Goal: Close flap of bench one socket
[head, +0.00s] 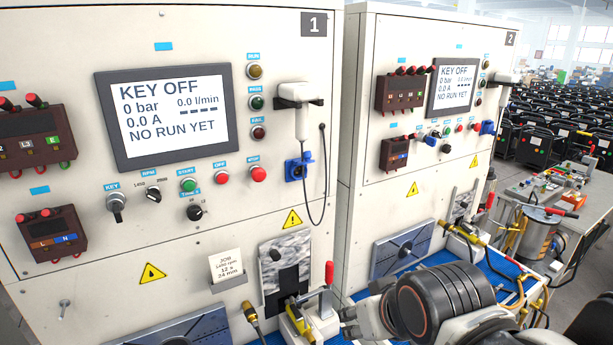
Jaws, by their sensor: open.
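Bench one (60,100) carries the "1" plate and fills the left of the head view. Its blue socket (294,170) is on the front panel, below a white holder-mounted device. A blue piece at its upper right, seemingly the flap (307,157), appears to stand out from the socket; its exact angle is too small to tell. My gripper (350,320) is low in the picture, below and right of the socket and well apart from it. It is open, partly hidden by my arm and beside a red-handled clamp, with nothing seen between its fingers.
A dark cable (322,190) hangs beside the socket.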

